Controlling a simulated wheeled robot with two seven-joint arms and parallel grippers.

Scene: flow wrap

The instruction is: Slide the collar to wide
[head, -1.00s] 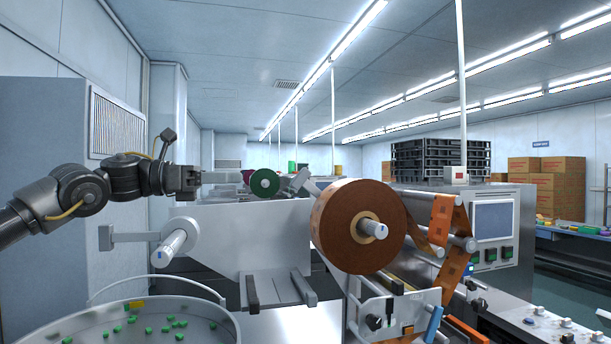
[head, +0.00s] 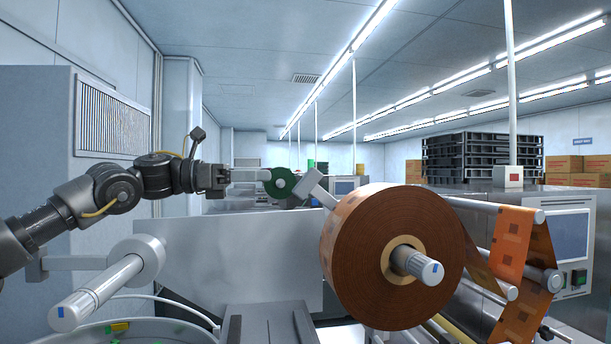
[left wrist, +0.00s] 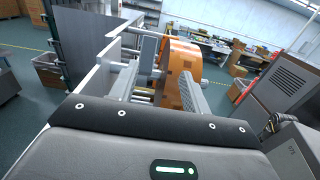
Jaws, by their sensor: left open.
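My left gripper (head: 245,175) is open and empty, raised above the machine's back panel at centre left, with its fingers pointing right. In the left wrist view its two grey fingers (left wrist: 168,75) stand apart, with the orange film roll seen beyond them. In the head view the large brown-orange film roll (head: 385,230) sits on a silver spindle (head: 418,265) with a blue mark, right of the gripper. An empty silver spindle (head: 100,290) stands at lower left with a pale ring (head: 150,257) at its base. I cannot tell which part is the collar. My right gripper is not in view.
A grey back panel (head: 240,262) stands below the gripper. Film (head: 518,265) runs over rollers at right. A control cabinet with a screen (head: 557,240) stands at the right edge. A green disc (head: 280,183) shows beyond the gripper. A round bowl's rim (head: 100,327) is at lower left.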

